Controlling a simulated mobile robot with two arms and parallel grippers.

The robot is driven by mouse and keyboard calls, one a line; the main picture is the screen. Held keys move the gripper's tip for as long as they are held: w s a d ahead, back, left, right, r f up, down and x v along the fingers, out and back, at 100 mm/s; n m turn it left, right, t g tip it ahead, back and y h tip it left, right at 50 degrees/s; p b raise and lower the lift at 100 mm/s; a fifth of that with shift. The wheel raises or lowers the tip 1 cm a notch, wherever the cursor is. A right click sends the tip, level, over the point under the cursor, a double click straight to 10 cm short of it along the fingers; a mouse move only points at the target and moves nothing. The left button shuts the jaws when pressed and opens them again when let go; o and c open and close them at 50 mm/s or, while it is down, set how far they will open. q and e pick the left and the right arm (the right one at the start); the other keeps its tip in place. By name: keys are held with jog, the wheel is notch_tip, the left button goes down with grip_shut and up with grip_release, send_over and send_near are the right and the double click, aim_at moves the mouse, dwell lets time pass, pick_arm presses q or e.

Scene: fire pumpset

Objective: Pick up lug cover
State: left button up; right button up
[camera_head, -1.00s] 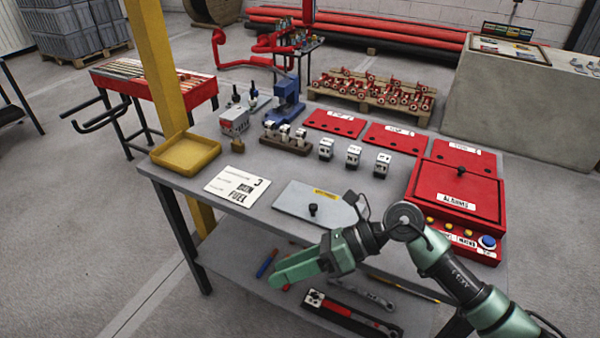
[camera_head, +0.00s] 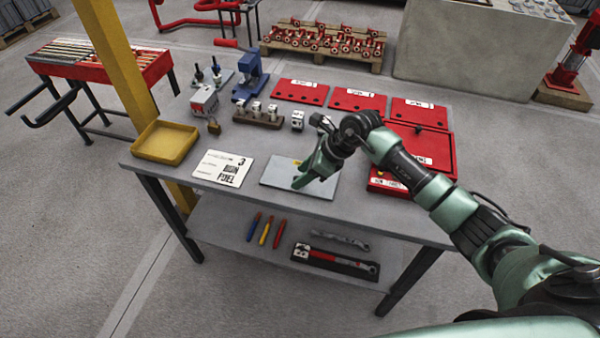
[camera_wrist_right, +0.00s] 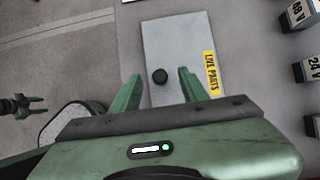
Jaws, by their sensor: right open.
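The lug cover is a light grey flat plate (camera_head: 280,170) with a yellow label, lying on the grey table. It also fills the upper middle of the right wrist view (camera_wrist_right: 172,40), where its black knob (camera_wrist_right: 160,76) and the "LIVE PARTS" label (camera_wrist_right: 211,73) show. My right gripper (camera_head: 310,178) is over the plate's right part. In the right wrist view its two green fingers (camera_wrist_right: 159,84) are apart, with the knob seen between them and nothing held. The gripper hides the knob in the head view. I cannot tell the height of the fingertips above the plate.
A white instruction card (camera_head: 222,169) and a yellow tray (camera_head: 165,150) lie left of the plate. Red covers (camera_head: 357,99) and a red alarm box (camera_head: 425,150) are behind and right. Small white blocks (camera_head: 297,121) stand behind. Tools (camera_head: 337,260) lie on the lower shelf.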

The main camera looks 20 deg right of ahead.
jog(key=shift+x, duration=0.9)
jog(key=shift+d, duration=0.1)
grip_shut()
jog(key=shift+r, duration=0.1)
